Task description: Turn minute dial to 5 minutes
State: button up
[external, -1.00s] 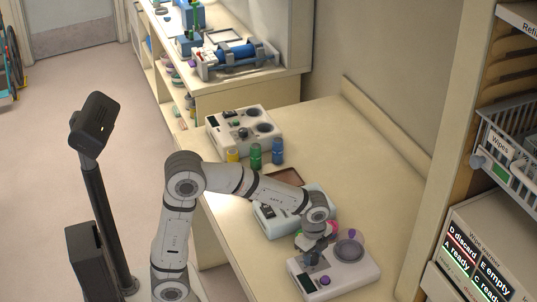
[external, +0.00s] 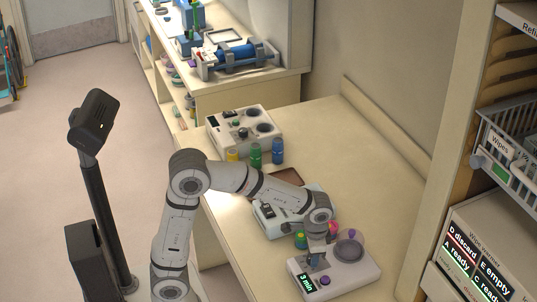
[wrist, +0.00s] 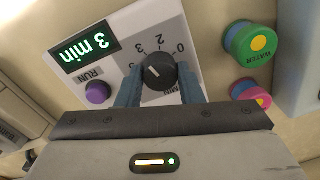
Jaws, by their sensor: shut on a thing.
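The minute dial (wrist: 160,72) is a black knob on a grey printed scale, seen upside down in the wrist view. Its white mark points up and left in the picture. The display (wrist: 84,47) beside it reads "3 min" in green, and the external view's display (external: 307,282) reads the same. My gripper (wrist: 159,84) is shut on the dial, one blue-grey finger on each side. In the external view my gripper (external: 317,264) points down at the pale device (external: 345,279), and the dial is hidden there. A purple RUN button (wrist: 97,93) sits near the display.
A green WATER cap (wrist: 250,43) and a pink cap (wrist: 248,92) are close to the device. Another device (external: 246,130) and several bottles stand farther back. The counter's right side is clear.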

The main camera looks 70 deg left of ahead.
jog(key=n, duration=0.4)
jog(key=shift+n, duration=0.3)
jog(key=n, duration=0.4)
jog(key=shift+n, duration=0.4)
jog(key=shift+g, duration=0.3)
jog(key=o, duration=1)
jog(key=shift+c, duration=0.2)
notch_tip(320, 180, up, 8)
jog(key=shift+w+d+f+p, duration=0.1)
jog(key=shift+d+p, duration=0.05)
jog(key=shift+p, duration=0.15)
